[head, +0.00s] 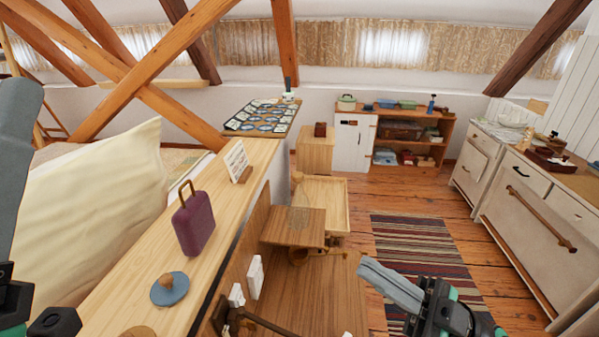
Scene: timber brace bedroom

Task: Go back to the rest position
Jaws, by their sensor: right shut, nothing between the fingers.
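My right gripper (366,268) is in the lower right of the head view. Its grey fingers are together and point to the upper left, with nothing between them. It is over the area between the wooden cabinet and the striped rug. Parts of my left arm show at the left edge, beside the cream cushion. I cannot tell the state of its fingers there.
A wooden ledge holds a purple bag-shaped object (193,223), a blue disc with a knob (170,289) and a small card stand (237,161). Below it is a wooden cabinet (318,290). The striped rug (425,250) is clear. White drawers (525,205) stand right.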

